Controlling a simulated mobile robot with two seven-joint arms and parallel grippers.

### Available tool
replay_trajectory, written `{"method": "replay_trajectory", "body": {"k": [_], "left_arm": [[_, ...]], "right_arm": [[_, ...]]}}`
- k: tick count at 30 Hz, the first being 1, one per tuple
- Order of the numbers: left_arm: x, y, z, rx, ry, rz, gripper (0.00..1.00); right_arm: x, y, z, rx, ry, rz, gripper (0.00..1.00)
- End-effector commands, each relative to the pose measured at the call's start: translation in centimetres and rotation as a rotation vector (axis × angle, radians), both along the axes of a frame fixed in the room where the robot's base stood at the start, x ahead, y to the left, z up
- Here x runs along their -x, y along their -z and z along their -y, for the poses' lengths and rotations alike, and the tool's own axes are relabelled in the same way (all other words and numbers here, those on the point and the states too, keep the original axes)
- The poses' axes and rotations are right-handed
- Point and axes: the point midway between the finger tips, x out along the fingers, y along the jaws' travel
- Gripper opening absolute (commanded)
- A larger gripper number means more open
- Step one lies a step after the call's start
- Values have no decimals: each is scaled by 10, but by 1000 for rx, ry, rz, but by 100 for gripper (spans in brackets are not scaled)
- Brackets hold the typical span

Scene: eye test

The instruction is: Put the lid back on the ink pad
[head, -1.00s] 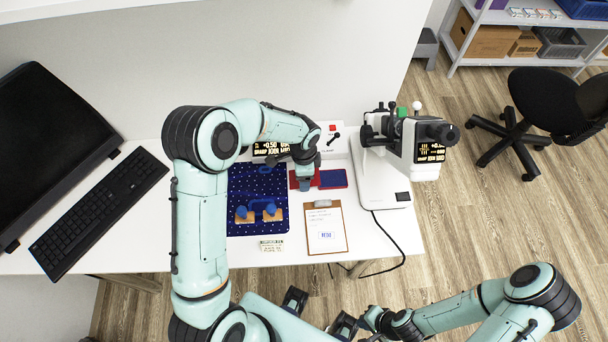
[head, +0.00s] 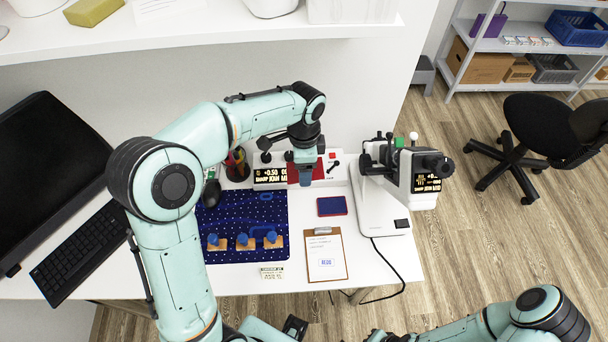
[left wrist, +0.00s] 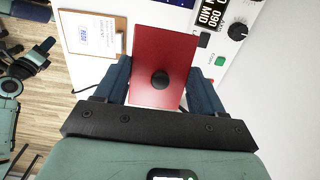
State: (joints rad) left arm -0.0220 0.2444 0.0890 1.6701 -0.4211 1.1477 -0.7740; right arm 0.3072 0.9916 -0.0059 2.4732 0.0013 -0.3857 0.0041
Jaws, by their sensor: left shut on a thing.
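The ink pad (head: 332,206) lies open on the white table, a dark blue pad in a red tray, just behind the clipboard. My left gripper (head: 305,177) is shut on the red lid (head: 293,173). It holds the lid above the table, up and left of the ink pad in the head view. The ink pad cannot be made out there. My right arm shows at the bottom right of the head view; its fingers are out of frame.
A blue dotted mat (head: 235,215) with three blue-handled stamps lies left of the pad. A clipboard (head: 325,262) lies in front. A white machine (head: 385,200) stands at the right. A control box (head: 270,174) and a pen cup (head: 237,168) stand behind.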

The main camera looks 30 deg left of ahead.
Motion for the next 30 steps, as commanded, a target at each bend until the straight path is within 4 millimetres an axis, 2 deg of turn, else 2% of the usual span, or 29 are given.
{"method": "replay_trajectory", "body": {"k": [2,5,12,16,21,30], "left_arm": [[-2,-5,3,-3,-8,-2,40],[-8,4,12,-19,-54,-17,40],[-31,61,54,-92,-311,-76,40],[-37,88,68,-116,-432,-106,40],[-39,106,76,-129,-507,-130,40],[-37,118,78,-132,-530,-142,40]], "right_arm": [[-2,-4,0,0,0,2,0],[-8,-12,0,-1,0,8,0],[-37,-47,0,0,0,41,0],[-50,-61,0,0,0,57,0],[-58,-67,0,1,0,66,0],[-55,-65,0,0,0,62,0]]}}
